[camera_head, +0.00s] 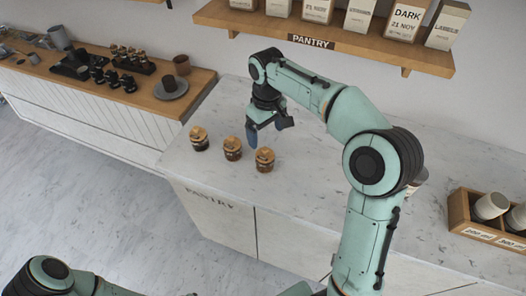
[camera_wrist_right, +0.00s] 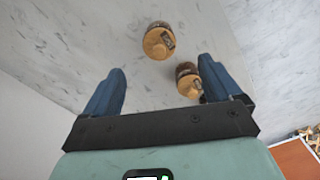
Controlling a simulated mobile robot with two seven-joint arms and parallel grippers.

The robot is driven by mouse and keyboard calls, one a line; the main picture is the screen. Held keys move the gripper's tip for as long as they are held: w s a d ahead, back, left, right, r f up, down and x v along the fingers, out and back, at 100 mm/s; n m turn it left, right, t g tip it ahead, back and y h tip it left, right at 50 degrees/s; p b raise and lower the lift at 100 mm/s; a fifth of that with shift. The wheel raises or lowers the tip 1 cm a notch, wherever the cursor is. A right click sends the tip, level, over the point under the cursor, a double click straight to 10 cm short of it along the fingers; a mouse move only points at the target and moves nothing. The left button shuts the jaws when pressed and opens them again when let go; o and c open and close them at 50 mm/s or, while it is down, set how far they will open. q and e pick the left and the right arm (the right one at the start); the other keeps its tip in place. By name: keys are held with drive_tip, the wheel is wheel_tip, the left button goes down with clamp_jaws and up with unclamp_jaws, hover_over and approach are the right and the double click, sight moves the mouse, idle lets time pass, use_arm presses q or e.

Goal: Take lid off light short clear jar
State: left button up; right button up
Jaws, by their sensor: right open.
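Three short clear jars with wooden lids and dark contents stand in a row on the pantry counter (camera_head: 300,185): a left jar (camera_head: 199,139), a middle jar (camera_head: 232,149) and a right jar (camera_head: 264,160). All three lids are on. Their labels are too small to tell which is light. My right gripper (camera_head: 267,127) is open and empty, above the counter behind the right jar. In the right wrist view, its blue fingers (camera_wrist_right: 163,82) are apart, with one lidded jar (camera_wrist_right: 159,42) beyond them and others near the right finger, partly hidden. My left gripper is out of view.
A pantry shelf (camera_head: 330,43) with labelled containers hangs on the wall above. A wooden box of cups (camera_head: 480,228) sits at the counter's right. A side counter (camera_head: 130,95) with dark cups and tools is at the left.

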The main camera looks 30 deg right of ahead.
sight(265, 149)
wheel_tip(265, 149, down, 3)
drive_tip(key=shift+s+f, duration=0.1)
drive_tip(key=shift+s, duration=0.05)
drive_tip(key=shift+w+f, duration=0.3)
drive_tip(key=shift+f, duration=0.6)
drive_tip(key=f, duration=0.4)
drive_tip(key=shift+w+f+b, duration=0.15)
drive_tip(key=shift+w+b, duration=0.1)
drive_tip(key=shift+b, duration=0.05)
drive_tip(key=shift+c, duration=0.3)
drive_tip(key=c, duration=1.1)
